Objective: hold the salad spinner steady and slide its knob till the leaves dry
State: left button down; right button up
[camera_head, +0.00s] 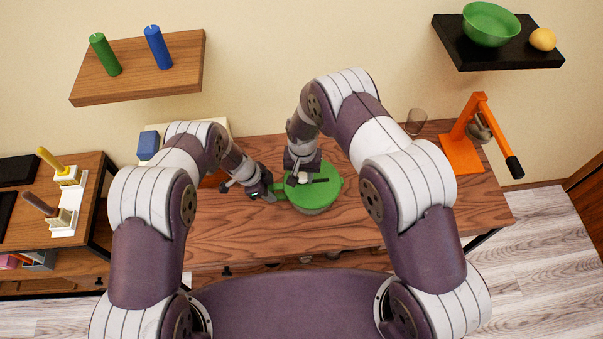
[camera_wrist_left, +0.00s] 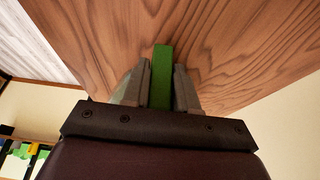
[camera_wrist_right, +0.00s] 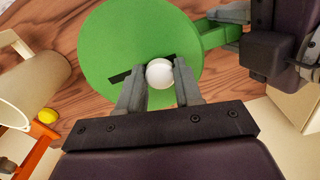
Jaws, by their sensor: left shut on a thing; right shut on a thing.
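The green salad spinner (camera_head: 326,194) stands on the wooden table, its round lid facing up. A dark slot runs across the lid, and a white knob (camera_wrist_right: 159,73) sits at the slot. My right gripper (camera_head: 302,176) is above the lid and shut on the knob; the right wrist view shows a finger on each side of it. My left gripper (camera_head: 268,195) is at the spinner's left side, shut on its green handle (camera_wrist_left: 162,76). The handle also shows in the right wrist view (camera_wrist_right: 218,35). The leaves are not visible under the lid.
A blue block (camera_head: 148,145) is at back left. Wall shelves hold candles (camera_head: 157,46) and a green bowl (camera_head: 490,24). The table front (camera_head: 260,240) is clear.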

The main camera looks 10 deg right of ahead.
aim_at(325, 181)
jog(key=shift+d, duration=3.3)
jog(key=shift+a, duration=3.55)
jog(key=shift+d, duration=3.55)
jog(key=o, duration=1.1)
